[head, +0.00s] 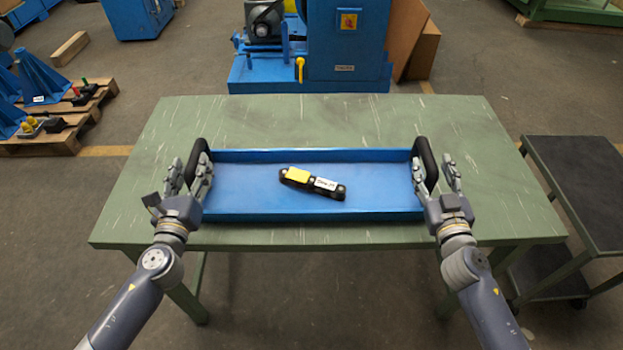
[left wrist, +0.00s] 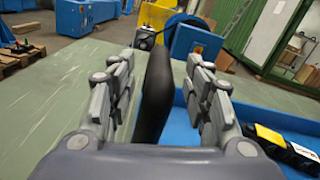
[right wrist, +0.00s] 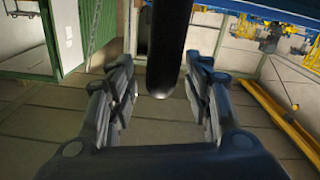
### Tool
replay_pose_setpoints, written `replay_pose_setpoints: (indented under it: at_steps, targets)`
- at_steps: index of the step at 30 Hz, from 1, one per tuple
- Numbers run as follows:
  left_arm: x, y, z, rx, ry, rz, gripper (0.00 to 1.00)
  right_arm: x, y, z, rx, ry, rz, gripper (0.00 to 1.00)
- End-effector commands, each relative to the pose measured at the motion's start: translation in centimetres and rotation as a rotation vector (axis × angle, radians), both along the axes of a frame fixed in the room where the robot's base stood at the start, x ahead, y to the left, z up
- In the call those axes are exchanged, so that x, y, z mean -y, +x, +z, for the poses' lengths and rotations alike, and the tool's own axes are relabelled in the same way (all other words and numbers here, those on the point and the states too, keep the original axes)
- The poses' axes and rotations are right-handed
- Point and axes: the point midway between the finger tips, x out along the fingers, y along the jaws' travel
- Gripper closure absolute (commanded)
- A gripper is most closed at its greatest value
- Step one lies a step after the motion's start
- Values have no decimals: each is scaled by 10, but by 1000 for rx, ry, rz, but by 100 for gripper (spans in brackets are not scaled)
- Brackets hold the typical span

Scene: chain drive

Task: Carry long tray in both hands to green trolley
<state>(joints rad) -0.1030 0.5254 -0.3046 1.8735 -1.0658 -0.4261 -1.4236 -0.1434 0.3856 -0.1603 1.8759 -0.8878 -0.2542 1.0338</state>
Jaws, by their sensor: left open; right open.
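The long blue tray (head: 380,206) lies on the green table, with a black handle at each end. My left gripper (head: 188,175) is open, its fingers on either side of the left handle (head: 197,152). In the left wrist view this handle (left wrist: 155,95) stands between the fingers with gaps. My right gripper (head: 436,174) is open around the right handle (head: 428,160). In the right wrist view that handle (right wrist: 168,45) hangs between the spread fingers. The trolley (head: 583,172), with a dark top and greenish frame, stands right of the table.
A black part with yellow and white labels (head: 311,183) lies in the tray. The green table (head: 300,120) is otherwise bare. A blue machine (head: 345,50) stands behind it. Pallets with blue parts (head: 75,105) are at the left. Floor shows between table and trolley.

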Motion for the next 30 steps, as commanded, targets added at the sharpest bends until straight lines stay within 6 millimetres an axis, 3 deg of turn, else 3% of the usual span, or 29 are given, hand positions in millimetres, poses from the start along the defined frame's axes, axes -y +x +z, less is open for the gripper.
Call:
replay_pose_setpoints:
  at_steps: [3,10,24,30]
  targets:
    - [-1,19,1,2,-2,1,54,0,19,1,2,-1,0,54]
    - [-1,42,0,0,-1,0,54,-1,42,0,0,-1,0,54]
    - [-1,49,0,-1,-1,0,54,-1,49,0,0,0,0,54]
    - [-1,49,0,-1,-1,1,99,-1,49,0,0,1,0,99]
